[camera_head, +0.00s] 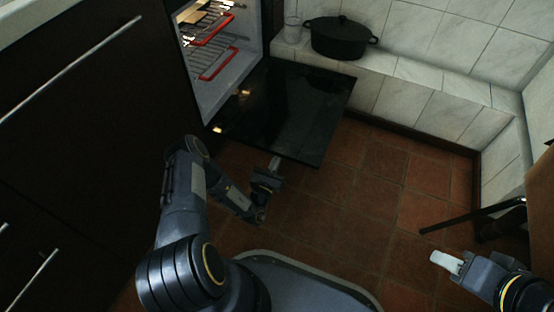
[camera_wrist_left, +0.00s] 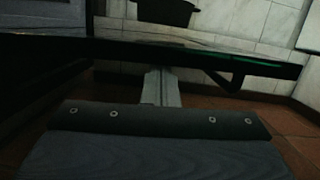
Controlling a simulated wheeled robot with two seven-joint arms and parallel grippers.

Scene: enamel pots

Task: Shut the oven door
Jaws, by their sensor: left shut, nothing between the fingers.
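The oven door (camera_head: 290,112) is a dark glossy panel, swung down and open, lying roughly level in front of the lit oven (camera_head: 222,70). My left gripper (camera_head: 275,162) is shut and empty at the door's near free edge, seemingly just under it. In the left wrist view the gripper's fingers (camera_wrist_left: 160,88) point forward beneath the door's edge (camera_wrist_left: 215,60); I cannot tell whether they touch it. A dark handle piece (camera_wrist_left: 226,80) hangs below the edge there. My right gripper (camera_head: 446,262) is away at the lower right, its fingers appearing together.
Wire racks with red front edges (camera_head: 218,62) sit inside the oven. A black lidded pot (camera_head: 340,38) stands on the tiled ledge, beside a clear glass (camera_head: 291,22). Dark cabinets (camera_head: 90,120) line the left. The tiled floor (camera_head: 360,200) is mostly free; a dark furniture leg (camera_head: 470,216) stands at right.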

